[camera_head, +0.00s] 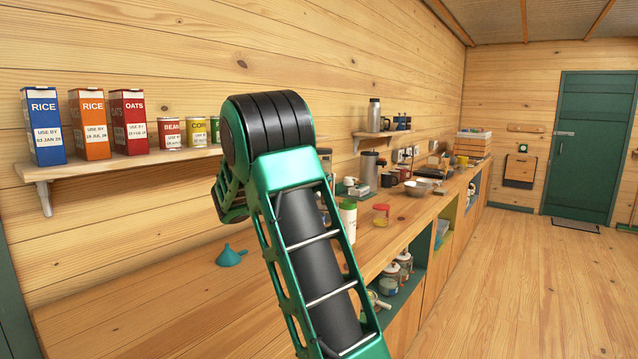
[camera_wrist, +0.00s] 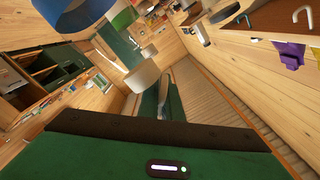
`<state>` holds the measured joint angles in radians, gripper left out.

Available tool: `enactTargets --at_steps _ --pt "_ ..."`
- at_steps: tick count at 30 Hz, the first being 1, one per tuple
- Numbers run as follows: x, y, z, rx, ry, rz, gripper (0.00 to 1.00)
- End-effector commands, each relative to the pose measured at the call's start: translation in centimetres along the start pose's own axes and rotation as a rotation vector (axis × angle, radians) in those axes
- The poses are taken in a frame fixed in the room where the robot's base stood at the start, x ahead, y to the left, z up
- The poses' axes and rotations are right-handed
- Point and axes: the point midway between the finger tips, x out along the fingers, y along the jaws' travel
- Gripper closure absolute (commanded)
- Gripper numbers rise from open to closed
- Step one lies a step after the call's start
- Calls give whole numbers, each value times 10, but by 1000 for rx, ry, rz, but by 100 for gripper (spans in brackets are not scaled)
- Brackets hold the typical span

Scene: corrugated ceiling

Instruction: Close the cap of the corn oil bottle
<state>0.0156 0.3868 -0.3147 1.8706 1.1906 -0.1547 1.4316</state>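A white bottle with a green top (camera_head: 348,219) stands on the wooden counter, just right of my green arm. It may be the corn oil bottle, but its label is too small to read. I cannot tell whether its cap is open or shut. My arm covers part of the counter left of it. My gripper's fingers do not show in either view. The wrist view is tilted and shows a green housing with a small light, probably mine, along its bottom edge. I cannot make out the bottle there.
A teal funnel (camera_head: 231,255) lies on the counter at left. A wall shelf (camera_head: 130,164) holds boxes and cans. A metal bowl (camera_head: 418,187) stands further back. The floor (camera_head: 510,270) at right is clear.

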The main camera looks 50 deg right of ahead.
Motion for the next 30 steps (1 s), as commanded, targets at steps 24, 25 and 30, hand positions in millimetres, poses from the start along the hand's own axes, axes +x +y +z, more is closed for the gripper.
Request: enactTargets --at_steps 24,25,30 --pt "-1 -1 4 -84 -5 3 76" --pt "-1 -2 4 -105 -5 3 76" --pt "0 -7 4 -255 -4 1 76"
